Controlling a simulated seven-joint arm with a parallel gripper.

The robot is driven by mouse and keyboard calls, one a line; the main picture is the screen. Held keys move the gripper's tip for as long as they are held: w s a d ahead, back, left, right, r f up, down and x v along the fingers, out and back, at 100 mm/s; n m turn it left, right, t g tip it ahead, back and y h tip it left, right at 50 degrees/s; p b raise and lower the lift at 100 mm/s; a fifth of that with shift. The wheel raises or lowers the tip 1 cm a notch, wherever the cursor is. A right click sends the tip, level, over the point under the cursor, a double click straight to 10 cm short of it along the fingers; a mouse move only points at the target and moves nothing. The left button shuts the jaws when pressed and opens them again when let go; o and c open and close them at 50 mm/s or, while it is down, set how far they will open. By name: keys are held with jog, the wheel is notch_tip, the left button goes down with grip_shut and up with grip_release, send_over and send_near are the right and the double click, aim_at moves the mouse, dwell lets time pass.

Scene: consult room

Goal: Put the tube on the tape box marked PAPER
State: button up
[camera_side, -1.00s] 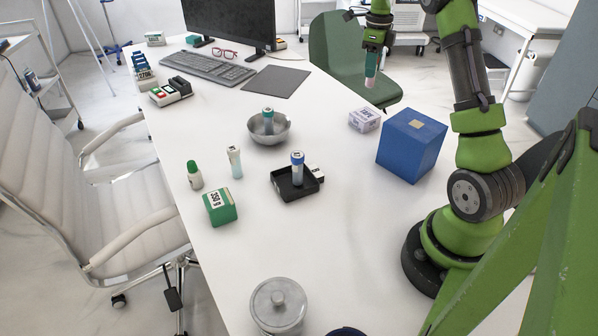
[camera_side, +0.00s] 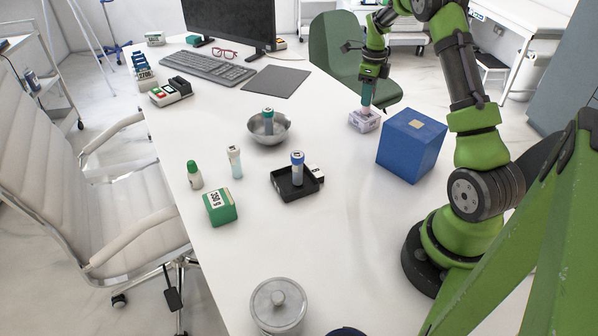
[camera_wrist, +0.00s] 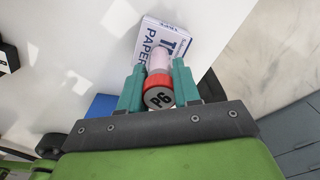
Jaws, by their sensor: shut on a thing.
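My gripper (camera_wrist: 159,88) is shut on a tube with a red cap marked P6 (camera_wrist: 159,98) and a pale body. The tape box marked PAPER (camera_wrist: 178,42), white with blue print, lies just beyond the tube in the wrist view. In the side view the box (camera_side: 364,121) sits on the table near its far right edge, beside a blue cube. My gripper (camera_side: 367,98) is right above the box there. The tube's lower end is at the box's top; I cannot tell whether they touch. My fingers hide most of the tube in the side view.
The blue cube (camera_side: 411,146) stands close to the right of the box. A metal bowl (camera_side: 283,133) holding a tube, a black tray (camera_side: 308,188) with another tube, and a green box (camera_side: 220,207) are farther left. The table between is clear.

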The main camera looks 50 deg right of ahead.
jog(key=o, duration=1)
notch_tip(320, 180, up, 12)
jog(key=s+a+r+n+t, duration=0.15)
jog(key=a+r+n, duration=0.25)
jog(key=a+n, duration=0.55)
jog(key=s+a+r+n+t, duration=0.1)
jog(key=a+r+n+t, duration=0.4)
jog(key=a, duration=0.7)
jog(key=s+a+f+n, duration=0.1)
jog(key=s+a+n, duration=0.2)
jog(key=a+n, duration=0.2)
jog(key=s+a+f+n+y, duration=0.1)
jog(key=s+a+f+n, duration=0.1)
jog(key=s+a+n, duration=0.2)
jog(key=s+a+f+n+y, duration=0.1)
jog(key=s+a+n, duration=0.2)
jog(key=a+n, duration=0.3)
jog(key=shift+s+f+t, duration=0.2)
jog(key=shift+f+t, duration=0.1)
jog(key=shift+t, duration=0.05)
